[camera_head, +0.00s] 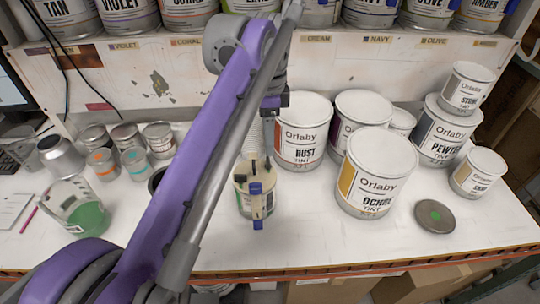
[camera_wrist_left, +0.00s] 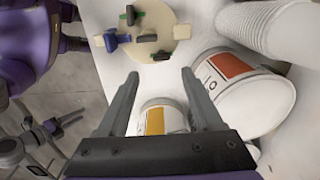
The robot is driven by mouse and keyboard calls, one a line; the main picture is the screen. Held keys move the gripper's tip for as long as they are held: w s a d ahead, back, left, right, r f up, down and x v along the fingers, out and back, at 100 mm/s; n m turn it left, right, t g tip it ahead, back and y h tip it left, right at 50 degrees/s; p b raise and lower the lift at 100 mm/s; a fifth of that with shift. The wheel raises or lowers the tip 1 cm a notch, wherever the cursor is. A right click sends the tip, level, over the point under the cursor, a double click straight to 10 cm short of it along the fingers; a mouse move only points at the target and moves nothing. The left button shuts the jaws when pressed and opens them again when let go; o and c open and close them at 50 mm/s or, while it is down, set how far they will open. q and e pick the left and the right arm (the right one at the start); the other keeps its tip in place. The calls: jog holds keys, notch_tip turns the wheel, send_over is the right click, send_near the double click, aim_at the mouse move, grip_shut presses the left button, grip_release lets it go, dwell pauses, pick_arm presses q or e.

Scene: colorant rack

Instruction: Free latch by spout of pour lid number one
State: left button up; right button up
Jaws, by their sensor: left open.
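The pour lid (camera_head: 256,185) sits on a small can (camera_head: 256,208) near the table's front edge. Which tab is the latch by the spout I cannot tell. My left gripper (camera_head: 270,128) is above and behind the lid in the head view. In the left wrist view its fingers (camera_wrist_left: 160,74) are apart and empty, below the lid in the picture.
The Rust can (camera_head: 300,125) stands just behind and right of the lid, with the Ochre can (camera_head: 374,175) further right. A round loose lid (camera_head: 435,217) lies at the right. A jug with green liquid (camera_head: 80,212) stands at the left. The front strip of table is clear.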

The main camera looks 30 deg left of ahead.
aim_at(268, 160)
pick_arm(q)
notch_tip(268, 160, down, 7)
jog(key=shift+w+a+f+b, duration=0.1)
jog(key=shift+w+a+b, duration=0.05)
jog(key=shift+b, duration=0.15)
grip_shut()
dwell(0.3)
